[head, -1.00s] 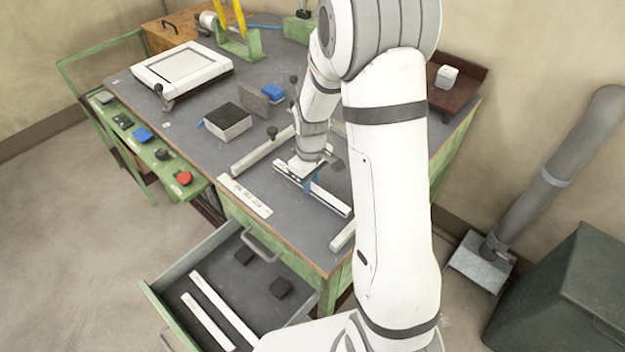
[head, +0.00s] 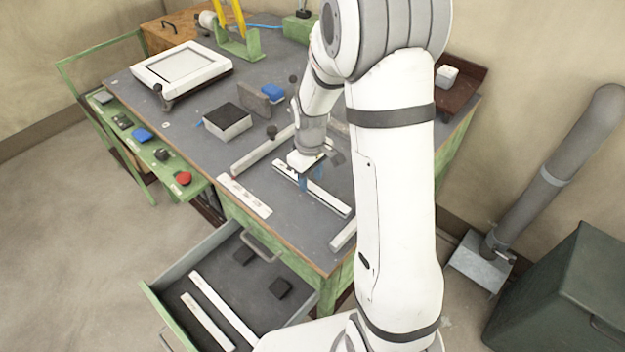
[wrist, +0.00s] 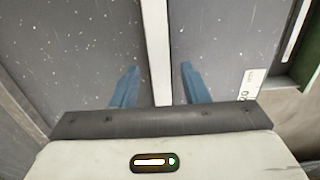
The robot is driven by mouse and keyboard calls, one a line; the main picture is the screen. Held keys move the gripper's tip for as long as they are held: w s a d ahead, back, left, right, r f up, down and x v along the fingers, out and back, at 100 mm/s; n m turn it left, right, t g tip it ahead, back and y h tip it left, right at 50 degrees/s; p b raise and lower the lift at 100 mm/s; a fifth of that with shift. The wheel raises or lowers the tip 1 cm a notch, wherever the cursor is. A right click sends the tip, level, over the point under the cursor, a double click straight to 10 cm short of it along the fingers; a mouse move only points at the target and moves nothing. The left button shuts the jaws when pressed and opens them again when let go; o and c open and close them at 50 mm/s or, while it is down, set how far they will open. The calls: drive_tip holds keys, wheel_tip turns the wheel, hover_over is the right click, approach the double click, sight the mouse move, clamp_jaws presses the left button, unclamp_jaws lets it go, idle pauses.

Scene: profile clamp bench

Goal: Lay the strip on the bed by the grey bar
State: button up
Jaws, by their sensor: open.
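A long white strip (head: 325,198) with a dark line along it lies flat on the grey bench top. In the wrist view the strip (wrist: 157,50) runs between my two blue fingers, with a gap on each side. My gripper (head: 308,181) is open above the far-left part of the strip, holding nothing. A light grey bar (head: 255,156) lies to the left of the strip, running up to the right. A second pale bar (head: 343,234) lies near the right front edge, partly hidden by my arm. I cannot tell for certain which bar the task means.
A marked white plate (head: 246,196) lies at the front edge. The open drawer (head: 218,245) below holds two white strips and dark blocks. A black-topped white block (head: 228,121) and a blue block (head: 272,91) stand farther back.

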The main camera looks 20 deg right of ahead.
sight(311, 186)
wheel_tip(311, 186, up, 10)
drive_tip(key=s+r+m+t, duration=0.1)
drive_tip(key=s+r+m, duration=0.2)
drive_tip(key=s, duration=0.7)
drive_tip(key=s+r+m+t, duration=0.2)
drive_tip(key=s+r, duration=0.3)
drive_tip(key=s, duration=0.4)
drive_tip(key=shift+s+d+m, duration=0.35)
drive_tip(key=shift+m, duration=0.55)
drive_tip(key=shift+s+f, duration=0.1)
drive_tip(key=shift+s, duration=0.05)
drive_tip(key=shift+c, duration=0.5)
